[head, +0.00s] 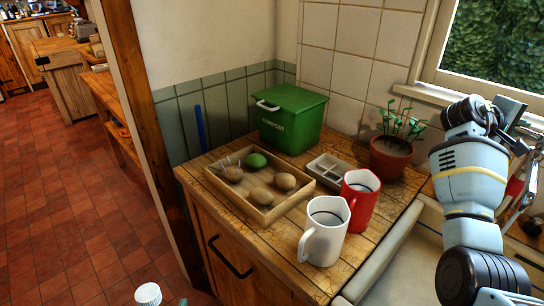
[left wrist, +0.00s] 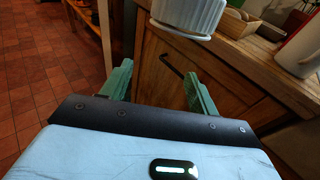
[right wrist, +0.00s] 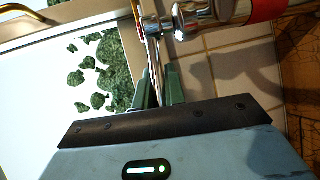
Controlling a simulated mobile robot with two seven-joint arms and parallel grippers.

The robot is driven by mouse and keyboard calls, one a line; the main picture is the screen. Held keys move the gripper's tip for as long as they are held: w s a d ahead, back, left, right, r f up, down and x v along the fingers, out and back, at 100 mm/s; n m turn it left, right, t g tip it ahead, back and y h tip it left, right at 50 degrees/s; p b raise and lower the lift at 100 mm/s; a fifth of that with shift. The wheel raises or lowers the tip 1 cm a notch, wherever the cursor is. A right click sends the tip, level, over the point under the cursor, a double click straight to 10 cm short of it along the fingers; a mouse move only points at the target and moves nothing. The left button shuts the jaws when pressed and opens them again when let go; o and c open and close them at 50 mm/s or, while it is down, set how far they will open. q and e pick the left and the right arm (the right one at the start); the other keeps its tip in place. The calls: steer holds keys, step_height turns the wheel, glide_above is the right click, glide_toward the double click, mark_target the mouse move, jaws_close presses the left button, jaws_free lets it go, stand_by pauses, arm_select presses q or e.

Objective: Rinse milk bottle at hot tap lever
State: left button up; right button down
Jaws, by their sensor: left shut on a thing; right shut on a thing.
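The milk bottle shows as a white ridged cap (head: 148,294) at the bottom edge of the head view. In the left wrist view the cap (left wrist: 187,17) is at the top, beyond the green fingers. My left gripper (left wrist: 156,72) is shut on the bottle with its fingers well apart; the bottle's body is hard to make out. My right gripper (right wrist: 159,78) is shut on a thin chrome lever (right wrist: 148,45) of the tap. The chrome tap (right wrist: 185,22) has a red band (right wrist: 265,9). In the head view my right arm partly hides the tap.
A white mug (head: 325,240) and a red mug (head: 361,205) stand near the counter's front right, beside the pale sink (head: 405,270). A wooden tray (head: 230,195) of produce, a green compost bin (head: 291,118) and a potted plant (head: 391,158) stand behind. Red floor is clear at left.

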steer(key=shift+s+a+r+t, duration=0.1)
steer(key=shift+t, duration=0.2)
steer(key=c, duration=1.5)
jaws_free()
steer(key=shift+o, duration=0.2)
steer(key=v, duration=1.2)
steer(key=shift+p, duration=0.35)
